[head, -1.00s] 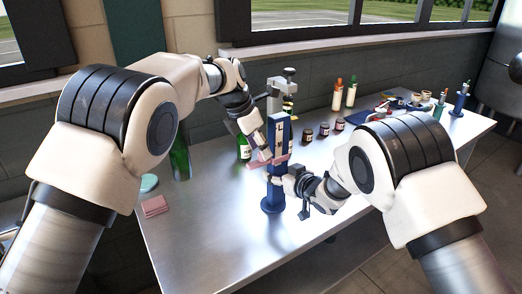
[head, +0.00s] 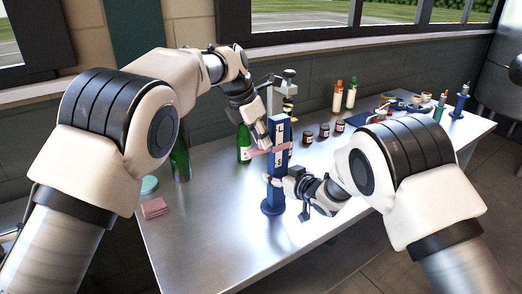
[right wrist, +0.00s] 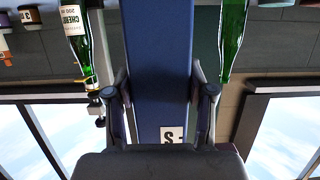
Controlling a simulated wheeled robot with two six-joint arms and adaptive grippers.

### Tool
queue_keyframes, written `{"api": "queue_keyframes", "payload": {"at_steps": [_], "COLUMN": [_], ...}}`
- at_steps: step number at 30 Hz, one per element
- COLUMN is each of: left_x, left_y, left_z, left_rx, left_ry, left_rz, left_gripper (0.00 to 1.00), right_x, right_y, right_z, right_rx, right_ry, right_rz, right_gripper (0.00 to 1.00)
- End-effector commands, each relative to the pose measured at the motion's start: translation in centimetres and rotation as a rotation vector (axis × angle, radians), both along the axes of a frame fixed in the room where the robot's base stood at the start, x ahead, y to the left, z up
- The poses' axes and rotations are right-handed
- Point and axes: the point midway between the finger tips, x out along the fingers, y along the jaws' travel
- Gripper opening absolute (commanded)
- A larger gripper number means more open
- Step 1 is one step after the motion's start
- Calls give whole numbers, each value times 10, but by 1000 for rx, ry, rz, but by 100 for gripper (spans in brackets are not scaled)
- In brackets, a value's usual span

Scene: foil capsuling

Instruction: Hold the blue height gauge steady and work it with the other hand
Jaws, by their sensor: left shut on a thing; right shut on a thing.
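The blue height gauge (head: 280,132) stands upright on the metal table, its base (head: 272,207) on the tabletop. White scale labels show on its column. A pink crosspiece (head: 270,150) sits across the column at mid-height. My right gripper (head: 283,182) is shut on the column low down, below the crosspiece. In the right wrist view its two fingers (right wrist: 160,95) flank the blue column (right wrist: 157,55), and a white label shows between them. My left gripper (head: 262,143) is shut on the pink crosspiece from behind and left; the exact contact is partly hidden.
A grey stand (head: 289,75) and a green bottle (head: 243,145) stand close behind the gauge. Several small dark jars (head: 324,131) sit to the right. Pink cloths (head: 154,208) lie at the left. The front of the table (head: 235,240) is clear.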

Motion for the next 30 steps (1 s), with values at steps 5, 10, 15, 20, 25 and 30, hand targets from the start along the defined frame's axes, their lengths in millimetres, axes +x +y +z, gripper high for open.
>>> {"api": "queue_keyframes", "payload": {"at_steps": [5, 10, 15, 20, 25, 30], "left_x": [1, 0, 0, 0, 0, 0], "left_y": [0, 1, 1, 1, 0, 1], "left_z": [44, 59, 61, 61, 60, 61], "left_rx": [-3, -1, -1, -1, -1, -1], "left_ry": [-6, -3, -4, -5, -3, -3], "left_rz": [-1, 1, 1, 2, 1, 1], "left_gripper": [0, 0, 0, 49, 51, 51], "right_x": [-1, -1, -1, -1, -1, -1], "right_y": [0, 0, 0, 0, 0, 0], "right_z": [-2, -2, -2, -3, -3, -2], "right_rx": [-3, -2, -4, -4, -3, -2], "right_ry": [3, 3, 4, 6, 5, 5], "right_rz": [1, 1, 1, 0, 1, 0], "right_gripper": [0, 0, 0, 0, 0, 0]}}
